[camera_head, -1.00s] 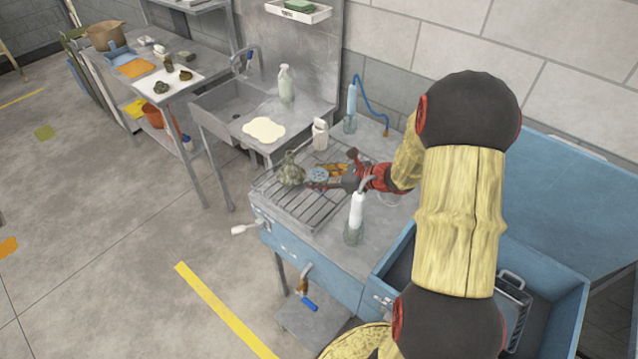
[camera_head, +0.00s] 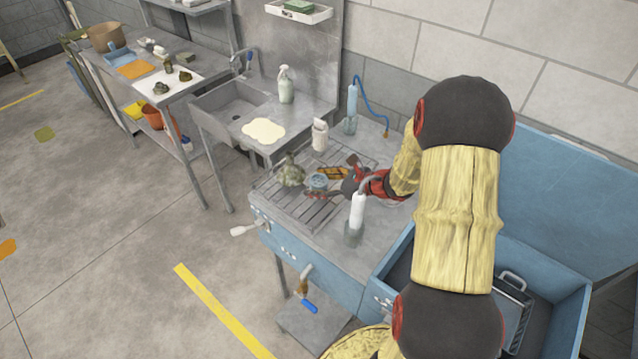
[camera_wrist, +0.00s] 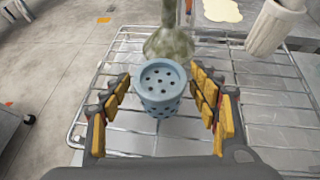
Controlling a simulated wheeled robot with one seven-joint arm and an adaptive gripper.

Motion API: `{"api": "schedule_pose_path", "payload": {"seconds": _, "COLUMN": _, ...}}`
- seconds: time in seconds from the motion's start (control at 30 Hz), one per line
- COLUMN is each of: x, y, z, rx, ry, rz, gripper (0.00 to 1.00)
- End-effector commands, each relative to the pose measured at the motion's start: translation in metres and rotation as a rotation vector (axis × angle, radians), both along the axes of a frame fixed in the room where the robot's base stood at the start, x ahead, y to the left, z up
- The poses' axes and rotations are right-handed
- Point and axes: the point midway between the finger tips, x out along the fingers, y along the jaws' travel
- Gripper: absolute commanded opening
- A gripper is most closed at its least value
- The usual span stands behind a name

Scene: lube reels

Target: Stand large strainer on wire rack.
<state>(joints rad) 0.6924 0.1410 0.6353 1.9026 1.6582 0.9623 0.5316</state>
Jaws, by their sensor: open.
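The strainer, a light blue perforated cup (camera_wrist: 160,90), stands upright on the wire rack (camera_wrist: 272,97) as far as the wrist view shows. Its holed round face is up. My gripper (camera_wrist: 162,86) is open, with a yellow-padded finger on each side of the strainer and a visible gap on both sides. In the head view the strainer (camera_head: 316,181) is on the rack (camera_head: 297,210), at the end of my gripper (camera_head: 332,179). The strainer's underside and its exact contact with the wires are hidden.
A mottled green flask-like vessel (camera_head: 291,173) stands on the rack close behind the strainer in the wrist view. A white container (camera_head: 320,134) is behind the rack. A white-topped bottle (camera_head: 356,212) stands near my wrist. The rack's front left part is bare.

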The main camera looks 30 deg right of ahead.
Motion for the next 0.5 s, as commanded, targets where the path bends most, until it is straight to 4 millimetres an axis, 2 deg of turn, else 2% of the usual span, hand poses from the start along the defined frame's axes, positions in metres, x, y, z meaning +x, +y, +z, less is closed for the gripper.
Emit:
{"api": "schedule_pose_path", "payload": {"seconds": 0.27, "x": -0.002, "y": -0.002, "z": 0.006, "rx": 0.000, "ry": 0.000, "rz": -0.002, "gripper": 0.61}}
{"api": "schedule_pose_path", "payload": {"seconds": 0.5, "x": -0.035, "y": -0.021, "z": 0.027, "rx": -0.001, "ry": -0.001, "rz": -0.005, "gripper": 0.61}}
